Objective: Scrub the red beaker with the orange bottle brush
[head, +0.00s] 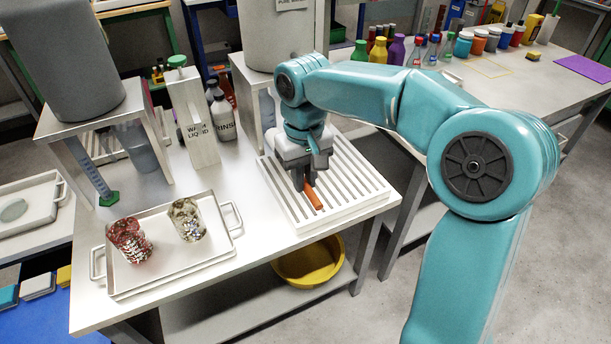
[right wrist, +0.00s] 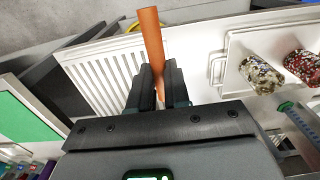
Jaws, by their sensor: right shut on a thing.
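The red beaker (head: 130,240), speckled red and white, stands on the left part of a white tray (head: 165,281). It also shows at the right edge of the right wrist view (right wrist: 302,66). The orange bottle brush (head: 313,197) shows only its orange handle, over the white slatted rack (head: 362,191); its other end is hidden by my gripper. My right gripper (head: 308,180) points down over the rack and is shut on the brush. In the right wrist view its fingers (right wrist: 158,88) close around the orange brush (right wrist: 151,40). My left gripper is not in view.
A second speckled beaker (head: 187,220) stands beside the red one on the tray. Behind are a wash liquid box (head: 195,122), a rinse bottle (head: 223,117) and grey tanks on stands. A yellow basin (head: 308,264) sits on the lower shelf. The table between tray and rack is clear.

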